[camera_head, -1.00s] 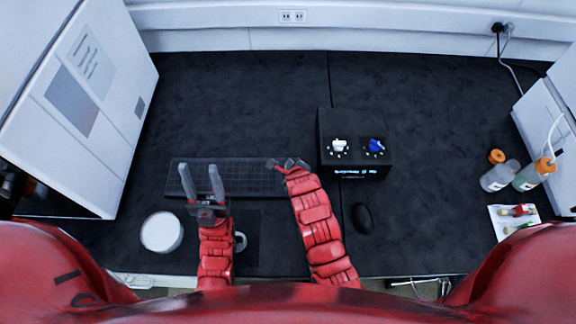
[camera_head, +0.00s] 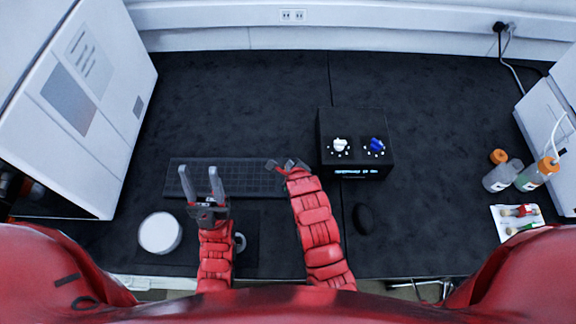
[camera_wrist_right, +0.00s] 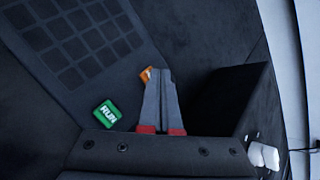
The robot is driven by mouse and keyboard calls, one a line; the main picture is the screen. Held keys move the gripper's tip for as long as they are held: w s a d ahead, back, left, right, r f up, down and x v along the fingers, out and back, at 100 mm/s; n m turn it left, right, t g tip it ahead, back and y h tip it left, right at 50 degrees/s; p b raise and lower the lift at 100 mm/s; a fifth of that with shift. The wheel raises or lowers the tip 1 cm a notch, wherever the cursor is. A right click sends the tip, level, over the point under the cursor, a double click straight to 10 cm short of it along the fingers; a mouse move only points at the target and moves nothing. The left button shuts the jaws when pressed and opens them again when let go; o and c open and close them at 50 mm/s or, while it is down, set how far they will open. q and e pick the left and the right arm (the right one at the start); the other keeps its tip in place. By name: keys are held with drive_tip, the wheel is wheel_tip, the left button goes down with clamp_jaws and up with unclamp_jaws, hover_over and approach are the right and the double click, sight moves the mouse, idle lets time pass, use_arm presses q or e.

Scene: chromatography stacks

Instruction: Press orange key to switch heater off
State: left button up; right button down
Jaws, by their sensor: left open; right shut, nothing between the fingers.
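In the right wrist view, a small orange key (camera_wrist_right: 147,74) shows beside the tips of my right gripper (camera_wrist_right: 158,71), which partly hide it. Whether they touch it I cannot tell. This gripper is shut and empty. In the head view, my right gripper (camera_head: 283,163) is at the right end of the dark keyboard (camera_head: 235,177), and I cannot make out the orange key there. A green key marked RUN (camera_wrist_right: 107,114) lies near the fingers in the wrist view. My left gripper (camera_head: 201,175) is open and empty over the keyboard's left part.
A black box (camera_head: 350,120) with a white knob (camera_head: 340,145), a blue knob (camera_head: 376,146) and a lit display stands just right of my right gripper. A mouse (camera_head: 363,218) lies in front of it. A white round container (camera_head: 160,232) stands left. The mat behind is clear.

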drive_tip(key=shift+r, duration=0.4)
drive_tip(key=shift+r, duration=0.1)
wheel_tip(320, 180, up, 6)
drive_tip(key=shift+p, duration=1.05)
drive_tip(key=shift+s, duration=0.1)
